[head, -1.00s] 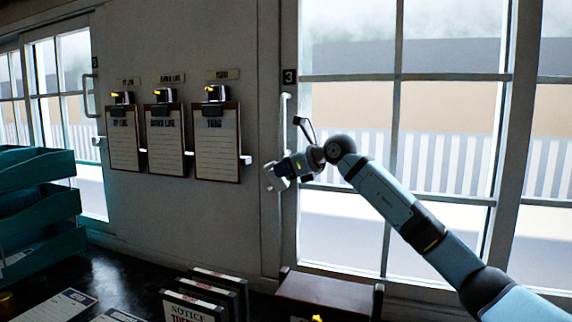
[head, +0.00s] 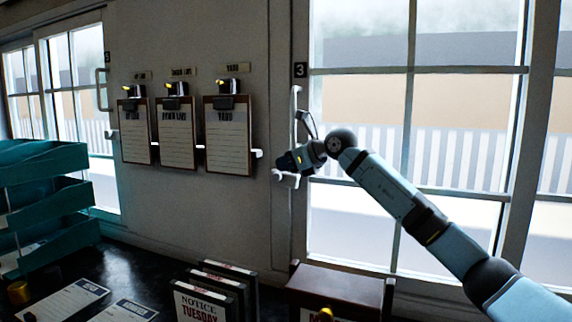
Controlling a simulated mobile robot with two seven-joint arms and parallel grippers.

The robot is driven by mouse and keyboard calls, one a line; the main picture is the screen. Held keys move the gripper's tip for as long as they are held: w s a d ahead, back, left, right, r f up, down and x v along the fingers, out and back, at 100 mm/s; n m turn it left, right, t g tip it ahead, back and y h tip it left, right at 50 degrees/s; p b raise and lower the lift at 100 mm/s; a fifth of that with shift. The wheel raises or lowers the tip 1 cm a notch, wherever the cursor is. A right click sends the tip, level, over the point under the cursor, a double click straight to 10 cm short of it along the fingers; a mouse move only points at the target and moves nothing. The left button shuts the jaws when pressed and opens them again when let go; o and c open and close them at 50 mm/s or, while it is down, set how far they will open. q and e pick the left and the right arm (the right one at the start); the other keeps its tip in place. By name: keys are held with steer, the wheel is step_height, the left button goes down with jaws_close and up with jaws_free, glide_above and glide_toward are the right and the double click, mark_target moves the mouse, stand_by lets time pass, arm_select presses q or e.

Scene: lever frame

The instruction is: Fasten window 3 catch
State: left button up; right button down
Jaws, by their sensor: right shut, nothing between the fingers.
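Window 3 (head: 360,100) is a tall paned sash at the right, marked by a dark "3" plate (head: 300,70). A white upright handle (head: 294,108) runs down its left frame edge. My right gripper (head: 284,179) is at that edge, just below and left of the handle, with its fingers pointing left. It is shut and holds nothing. The catch of window 3 cannot be told apart from the pale fingers there, and I cannot tell whether they touch it. My left gripper is not in view.
Several clipboards, such as the "YARD" one (head: 229,137), hang on the wall left of the window. Teal trays (head: 50,205) stand at the left. Notice boards (head: 203,300) and a brown box (head: 338,284) stand below my right arm. Another window (head: 75,100) is far left.

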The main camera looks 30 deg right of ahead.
steer(key=shift+s+f, duration=0.1)
steer(key=shift+f, duration=0.05)
steer(key=shift+s+d+f+b, duration=0.3)
steer(key=shift+s+d+b, duration=0.15)
steer(key=shift+d+b, duration=0.05)
stand_by(0.3)
steer(key=b+v, duration=0.3)
steer(key=v, duration=1)
steer(key=shift+s+d, duration=0.2)
steer(key=shift+s, duration=0.15)
steer(key=shift+r, duration=0.1)
